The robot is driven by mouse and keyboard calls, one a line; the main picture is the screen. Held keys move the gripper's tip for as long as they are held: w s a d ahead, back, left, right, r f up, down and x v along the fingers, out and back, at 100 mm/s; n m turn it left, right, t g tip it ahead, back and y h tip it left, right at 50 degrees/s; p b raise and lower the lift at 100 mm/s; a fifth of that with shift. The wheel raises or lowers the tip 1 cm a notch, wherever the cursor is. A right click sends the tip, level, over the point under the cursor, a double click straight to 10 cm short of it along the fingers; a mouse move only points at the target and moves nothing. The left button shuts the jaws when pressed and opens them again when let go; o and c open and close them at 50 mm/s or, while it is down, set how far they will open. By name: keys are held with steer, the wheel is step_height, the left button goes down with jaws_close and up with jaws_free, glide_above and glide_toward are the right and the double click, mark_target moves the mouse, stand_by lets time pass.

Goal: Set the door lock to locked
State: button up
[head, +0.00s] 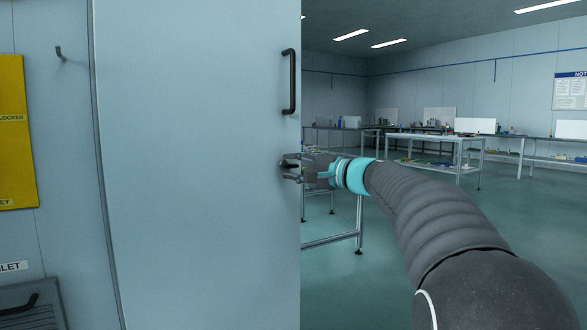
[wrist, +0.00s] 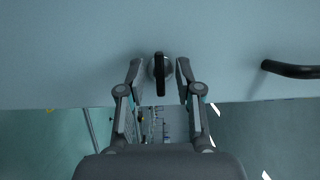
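The door (head: 200,160) is a pale blue-grey panel, and it also fills the upper part of the wrist view (wrist: 60,50). The door lock (wrist: 159,74) is a small round base with a dark elongated thumb-turn, its long side running up and down in the wrist view. My gripper (head: 287,168) is at the door's right edge, below the door handle. In the wrist view my gripper (wrist: 159,70) is open, one finger on each side of the turn, with small gaps visible. In the head view the gripper largely hides the lock. I cannot tell whether it is locked.
A black bar handle (head: 289,82) is on the door above the gripper. A yellow sign (head: 12,130) with partly cut-off lettering, a small hook (head: 60,53) and a dark lever (head: 20,305) are at the left. Workbenches (head: 430,140) stand far behind; the floor to the right is clear.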

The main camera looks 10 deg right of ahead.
steer(key=v, duration=1.2)
steer(key=shift+f, duration=0.1)
steer(key=s+f+g+h+p, duration=0.1)
steer(key=s+f+g+h, duration=0.25)
steer(key=f, duration=0.65)
steer(key=s+f+g+h, duration=0.25)
steer(key=s+f, duration=0.25)
steer(key=f, duration=0.5)
steer(key=s+a+f+n+g+h+p, duration=0.2)
steer(key=s+f+n+h, duration=0.15)
steer(key=s, duration=0.45)
steer(key=s+a+f+n+g+h+p, duration=0.1)
steer(key=s+a+f+n+h+p, duration=0.2)
steer(key=s, duration=0.6)
steer(key=s+a+r+n+t+p, duration=0.1)
steer(key=s+a+n, duration=0.2)
steer(key=s, duration=0.3)
steer(key=shift+a+r+y, duration=0.3)
steer(key=shift+y, duration=0.05)
